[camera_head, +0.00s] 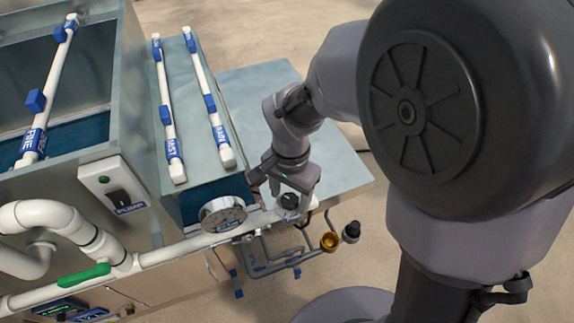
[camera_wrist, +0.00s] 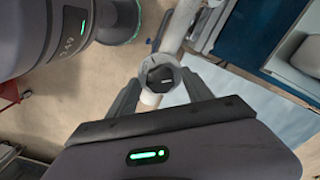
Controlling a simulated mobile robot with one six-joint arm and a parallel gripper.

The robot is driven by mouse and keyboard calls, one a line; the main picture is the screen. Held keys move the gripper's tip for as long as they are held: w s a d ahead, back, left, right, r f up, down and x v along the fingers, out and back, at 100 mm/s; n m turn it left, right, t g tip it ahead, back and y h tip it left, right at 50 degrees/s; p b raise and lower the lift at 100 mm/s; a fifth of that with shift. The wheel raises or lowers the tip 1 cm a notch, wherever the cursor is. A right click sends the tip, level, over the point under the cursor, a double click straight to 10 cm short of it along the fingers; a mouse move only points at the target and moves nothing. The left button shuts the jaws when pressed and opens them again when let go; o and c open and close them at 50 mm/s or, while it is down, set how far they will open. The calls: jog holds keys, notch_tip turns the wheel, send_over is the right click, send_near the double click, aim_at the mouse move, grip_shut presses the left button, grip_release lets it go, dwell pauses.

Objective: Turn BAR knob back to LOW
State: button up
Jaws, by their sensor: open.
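A dark knob (camera_head: 289,201) sits at the right end of the white pipe, at the bench's front edge. I take it for the BAR knob, but no BAR or LOW marking is readable. It also shows in the wrist view as a dark cap (camera_wrist: 161,74) inside a pale round collar. My gripper (camera_head: 292,194) is open above the knob, pointing down. In the wrist view its two fingers (camera_wrist: 162,92) stand on either side of the knob, with gaps showing. Whether they touch it, and the knob's setting, I cannot tell.
A round gauge (camera_head: 222,214) stands left of the knob on the white pipe (camera_head: 180,250). A brass fitting (camera_head: 329,241) and a black-capped one (camera_head: 351,231) lie to the right. A green lever (camera_head: 84,275) and PUMP switch box (camera_head: 113,195) are farther left. The bench top (camera_head: 262,125) behind is clear.

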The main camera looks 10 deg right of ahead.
jog(key=shift+c, duration=0.2)
grip_shut()
jog(key=n+p, duration=0.1)
jog(key=n, duration=0.3)
jog(key=shift+r+n+p, duration=0.1)
jog(key=shift+n+p, duration=0.2)
jog(key=shift+n, duration=0.1)
jog(key=n+p, duration=0.1)
jog(key=n, duration=0.4)
jog(key=shift+p, duration=0.4)
jog(key=n+p, duration=0.2)
jog(key=n, duration=0.3)
jog(key=shift+n, duration=0.4)
jog(key=n+p, duration=0.1)
jog(key=n, duration=0.3)
jog(key=shift+n, duration=0.3)
